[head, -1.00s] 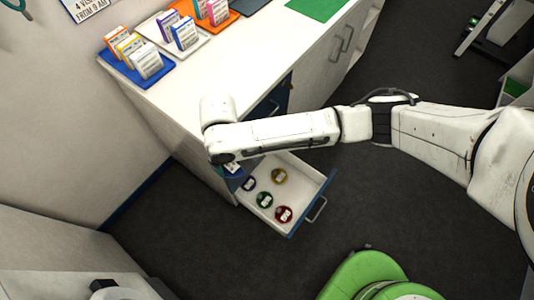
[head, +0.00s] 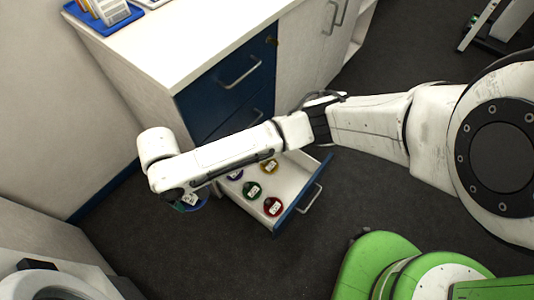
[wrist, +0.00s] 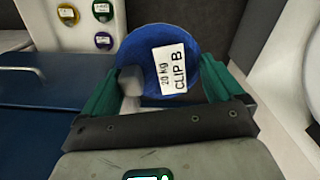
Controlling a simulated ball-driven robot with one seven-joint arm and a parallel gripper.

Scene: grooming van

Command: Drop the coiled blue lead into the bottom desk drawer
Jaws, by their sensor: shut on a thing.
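The coiled blue lead (wrist: 185,45), a round blue coil with a white label reading "20 kg CLIP B", sits between the green fingertips of my gripper (wrist: 160,86), which is shut on it. In the head view the lead (head: 190,204) shows partly under my wrist, left of the drawer and outside it. The bottom desk drawer (head: 294,210) is pulled out, with a white inside and blue front. Its near-left part is close to my forearm, which hides its rear. In the wrist view the drawer (wrist: 78,28) is at the top left.
The drawer holds a red coil (head: 273,206), a green coil (head: 252,189), a yellow coil (head: 269,166) and a purple coil (head: 235,174). Closed blue drawers (head: 235,85) stand above it. The floor left of the drawer is clear.

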